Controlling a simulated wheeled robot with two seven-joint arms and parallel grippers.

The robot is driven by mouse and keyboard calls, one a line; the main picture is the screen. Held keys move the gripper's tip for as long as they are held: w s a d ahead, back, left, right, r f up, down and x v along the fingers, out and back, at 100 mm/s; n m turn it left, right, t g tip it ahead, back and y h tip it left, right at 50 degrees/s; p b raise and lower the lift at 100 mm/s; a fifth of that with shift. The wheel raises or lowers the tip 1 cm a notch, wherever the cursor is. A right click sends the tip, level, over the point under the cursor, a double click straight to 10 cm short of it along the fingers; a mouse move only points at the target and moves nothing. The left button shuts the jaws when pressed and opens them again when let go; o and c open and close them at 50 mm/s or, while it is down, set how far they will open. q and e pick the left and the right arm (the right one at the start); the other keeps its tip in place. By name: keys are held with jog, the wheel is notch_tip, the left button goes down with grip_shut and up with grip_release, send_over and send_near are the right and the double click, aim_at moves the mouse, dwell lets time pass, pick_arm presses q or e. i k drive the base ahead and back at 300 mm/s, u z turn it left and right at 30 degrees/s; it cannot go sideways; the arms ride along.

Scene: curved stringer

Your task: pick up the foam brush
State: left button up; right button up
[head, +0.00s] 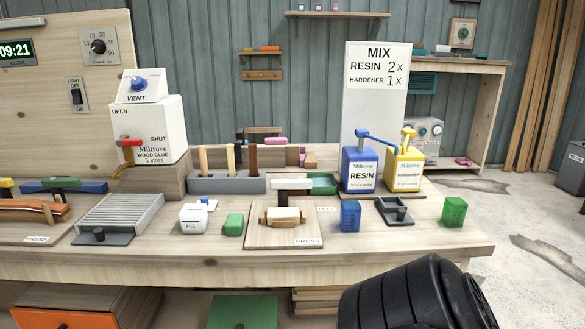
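I cannot make out a foam brush for certain. A grey holder (227,184) in the middle of the bench has several upright sticks or handles in it: a light wooden one (203,159), a tan one (230,157) and a dark brown one (253,154). Their lower ends are hidden in the holder, so I cannot tell whether one is the brush. Neither of my grippers is in view. Only a black part of my arm shows at the lower right, in front of the bench.
The bench (420,237) also carries a press (284,217), a white fill pot (194,218), a wood glue container (152,130), a grey slatted rack (120,212), a blue resin jug (360,169), a yellow hardener jug (405,167) and a green block (454,211). Its right front is clear.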

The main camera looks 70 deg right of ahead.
aim_at(202, 148)
jog(key=z, duration=2.3)
